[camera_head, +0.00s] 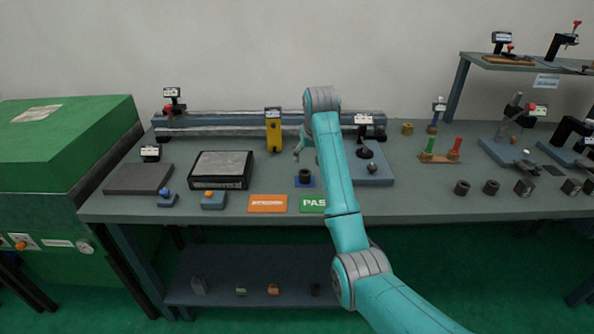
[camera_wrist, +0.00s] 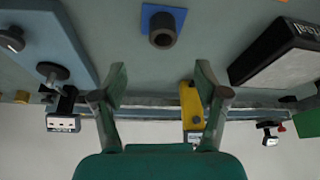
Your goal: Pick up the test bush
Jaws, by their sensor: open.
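The test bush, taken to be the dark hollow cylinder (camera_head: 305,176), stands upright on a small blue pad (camera_head: 297,184) near the middle of the bench. In the wrist view the bush (camera_wrist: 162,38) shows its open bore, on the blue pad (camera_wrist: 179,13) at the top of the picture. My gripper (camera_head: 298,152) is open and empty, above and behind the bush in the head view. In the wrist view my gripper's fingers (camera_wrist: 161,78) are spread wide and apart from the bush.
A green PASS card (camera_head: 312,204) and an orange card (camera_head: 267,204) lie in front. A dark-edged plate (camera_head: 221,168) is to the left, and a yellow slider (camera_head: 273,135) on a rail is behind. Several similar dark bushes (camera_head: 462,187) stand at the right. A blue-grey base (camera_head: 375,178) is beside my arm.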

